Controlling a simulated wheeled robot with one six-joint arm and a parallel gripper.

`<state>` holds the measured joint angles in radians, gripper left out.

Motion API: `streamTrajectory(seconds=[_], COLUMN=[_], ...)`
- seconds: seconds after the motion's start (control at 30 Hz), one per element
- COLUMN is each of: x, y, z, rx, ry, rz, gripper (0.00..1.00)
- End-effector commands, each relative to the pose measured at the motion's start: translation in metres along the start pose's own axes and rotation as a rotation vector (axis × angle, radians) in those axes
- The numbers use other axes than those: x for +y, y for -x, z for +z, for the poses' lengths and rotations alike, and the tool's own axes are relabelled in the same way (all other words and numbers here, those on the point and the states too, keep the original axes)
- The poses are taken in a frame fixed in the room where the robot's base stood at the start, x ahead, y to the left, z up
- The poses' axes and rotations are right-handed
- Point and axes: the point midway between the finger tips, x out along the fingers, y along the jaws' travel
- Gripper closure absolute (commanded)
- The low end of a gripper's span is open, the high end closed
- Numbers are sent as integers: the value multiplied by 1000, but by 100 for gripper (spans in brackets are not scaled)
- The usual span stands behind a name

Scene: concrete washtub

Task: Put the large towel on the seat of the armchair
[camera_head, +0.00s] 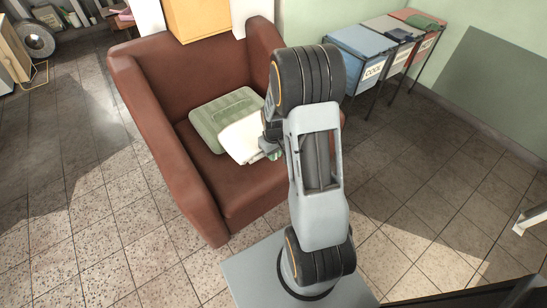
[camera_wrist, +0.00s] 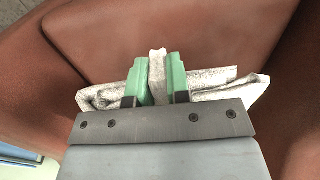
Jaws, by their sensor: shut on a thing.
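The brown armchair (camera_head: 238,190) stands in the middle of the head view, and its seat also shows in the wrist view (camera_wrist: 190,35). A white folded towel (camera_head: 243,139) is over the seat, beside and partly overlapping a pale green ribbed cushion or folded cloth (camera_head: 222,112). My gripper (camera_wrist: 158,75) is shut on the white towel, whose middle is pinched up between the green fingers; its ends spread to both sides in the wrist view (camera_wrist: 225,90). In the head view my arm hides much of the gripper. I cannot tell whether the towel touches the seat.
The chair's left armrest (camera_head: 165,150) and backrest (camera_head: 190,65) rise around the seat. A yellow-orange box or panel (camera_head: 200,18) is behind the backrest. Several lidded bins, one blue (camera_head: 361,50), stand along the wall at upper right. The tiled floor (camera_head: 90,220) at left is clear.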

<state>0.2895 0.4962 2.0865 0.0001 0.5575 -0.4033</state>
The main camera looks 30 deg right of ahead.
Motion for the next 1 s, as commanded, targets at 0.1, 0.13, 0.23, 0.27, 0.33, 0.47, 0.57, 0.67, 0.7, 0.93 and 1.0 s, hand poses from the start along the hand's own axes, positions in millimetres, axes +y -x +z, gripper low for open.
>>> streamTrajectory(seconds=[0.1,0.13,0.23,0.27,0.33,0.47,0.57,0.67,0.7,0.93,1.0], x=[0,0,0,0,0,0,0,0,0,0,0], y=[-18,-20,-22,-22,-21,-22,-25,-28,-30,-32,-32], z=[0,0,-1,-1,-1,-1,-1,-1,-1,0,0], rx=[0,0,2,2,2,2,2,2,2,-1,-1], ry=[0,0,0,0,0,0,0,0,0,0,0], rz=[0,0,1,1,1,1,1,1,1,0,0], gripper=[100,100,100,100,100,100,100,100,100,74,68])
